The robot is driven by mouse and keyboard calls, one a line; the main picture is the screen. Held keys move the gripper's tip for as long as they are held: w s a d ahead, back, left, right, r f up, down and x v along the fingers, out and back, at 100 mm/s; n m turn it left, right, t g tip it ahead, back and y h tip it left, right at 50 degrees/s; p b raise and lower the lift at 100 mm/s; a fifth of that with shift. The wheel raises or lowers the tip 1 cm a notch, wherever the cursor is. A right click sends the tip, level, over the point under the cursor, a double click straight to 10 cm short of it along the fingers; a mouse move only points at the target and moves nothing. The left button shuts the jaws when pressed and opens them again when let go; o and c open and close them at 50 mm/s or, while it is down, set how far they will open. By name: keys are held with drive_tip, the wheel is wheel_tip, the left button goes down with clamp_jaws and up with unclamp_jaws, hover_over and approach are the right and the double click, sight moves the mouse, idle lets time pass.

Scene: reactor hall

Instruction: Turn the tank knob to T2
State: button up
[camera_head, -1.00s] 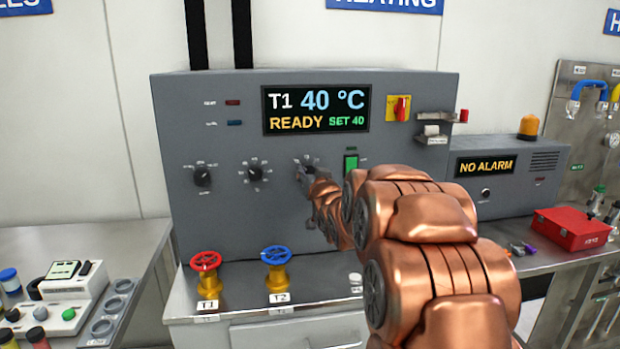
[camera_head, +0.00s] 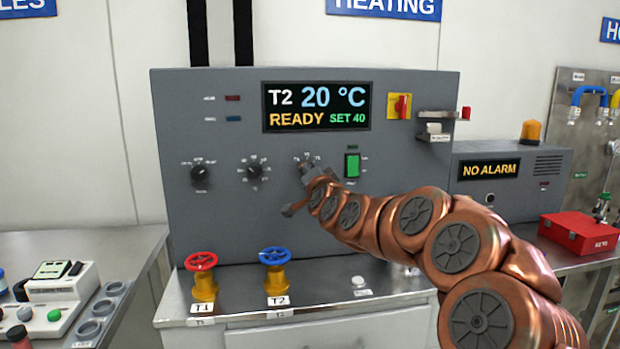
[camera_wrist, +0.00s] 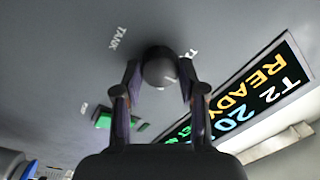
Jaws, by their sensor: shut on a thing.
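The tank knob (camera_wrist: 160,70) is a dark round knob on the grey panel, the rightmost of three in a row. In the wrist view my gripper (camera_wrist: 159,78) has one finger on each side of it and is shut on it. In the head view my gripper (camera_head: 306,176) covers most of the knob. A "TANK" label (camera_wrist: 118,38) shows beside the knob in the wrist view. The display (camera_head: 317,107) reads "T2 20 °C", "READY" and "SET 40". The knob's pointer is not clear.
Two more knobs (camera_head: 254,171) sit to the left. A green switch (camera_head: 352,165) is close on the right of my gripper. A red valve (camera_head: 201,262) and a blue valve (camera_head: 275,258) stand on the bench below. The alarm box (camera_head: 489,169) reads "NO ALARM".

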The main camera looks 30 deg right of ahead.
drive_tip(key=shift+m, duration=0.4)
drive_tip(key=o, duration=1.1)
drive_tip(key=shift+o, duration=0.2)
drive_tip(key=v, duration=1.2)
